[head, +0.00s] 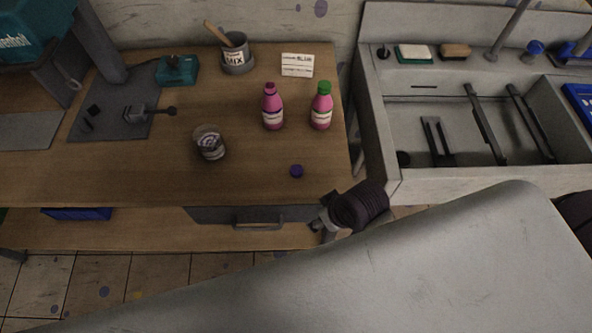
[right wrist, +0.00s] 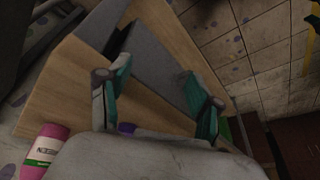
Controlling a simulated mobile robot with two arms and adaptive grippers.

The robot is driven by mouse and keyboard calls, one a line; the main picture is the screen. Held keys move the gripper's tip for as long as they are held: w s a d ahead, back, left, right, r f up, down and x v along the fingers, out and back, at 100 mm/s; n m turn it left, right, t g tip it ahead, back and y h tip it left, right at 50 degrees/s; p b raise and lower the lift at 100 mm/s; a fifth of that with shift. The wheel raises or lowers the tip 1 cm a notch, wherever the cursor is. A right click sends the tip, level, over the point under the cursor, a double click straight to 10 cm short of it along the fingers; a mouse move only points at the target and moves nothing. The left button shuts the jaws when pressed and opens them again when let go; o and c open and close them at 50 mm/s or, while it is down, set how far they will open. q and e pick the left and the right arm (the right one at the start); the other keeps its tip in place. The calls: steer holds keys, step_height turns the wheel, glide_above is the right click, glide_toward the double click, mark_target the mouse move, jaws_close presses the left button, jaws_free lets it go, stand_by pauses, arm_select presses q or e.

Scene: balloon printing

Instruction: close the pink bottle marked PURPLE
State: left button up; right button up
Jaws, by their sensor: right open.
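The pink bottle with the dark purple neck (head: 272,110) stands upright on the wooden table. Its top looks uncapped, but it is small and I cannot be sure. A small purple cap (head: 296,171) lies on the table in front of the bottles; a bit of purple also shows near a finger in the right wrist view (right wrist: 126,127). My right gripper (right wrist: 158,98) is open and empty, its teal fingers spread. In the head view it is partly visible at the table's front right edge. My left gripper is out of view.
A green-capped pink bottle (head: 321,110) stands just right of the other one. A jar (head: 210,144), a MIX pot (head: 236,56) and a card (head: 297,65) are on the table (head: 250,185). A sink (head: 440,110) is to the right. My grey arm covers the foreground.

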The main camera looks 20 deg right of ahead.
steer(key=w+a+r+n, duration=0.2)
steer(key=a+r, duration=0.1)
steer(key=w+a+r+n+y, duration=0.1)
steer(key=w+a+r+n, duration=0.2)
steer(key=w+a+r+n+g+y, duration=0.1)
steer(key=w+a+r+n, duration=0.1)
steer(key=w+a+r, duration=0.1)
steer(key=shift+n, duration=0.3)
steer(key=w+d+r+n+g+h, duration=0.1)
steer(key=w+r+n, duration=0.2)
step_height(320, 180, up, 4)
steer(key=n+g+h, duration=0.1)
steer(key=n+h, duration=0.1)
steer(key=h, duration=0.1)
glide_above(295, 169)
steer(key=shift+r, duration=0.2)
steer(key=shift+a+f, duration=0.1)
step_height(295, 169, down, 8)
steer(key=shift+f+p, duration=0.2)
steer(key=shift+p, duration=0.6)
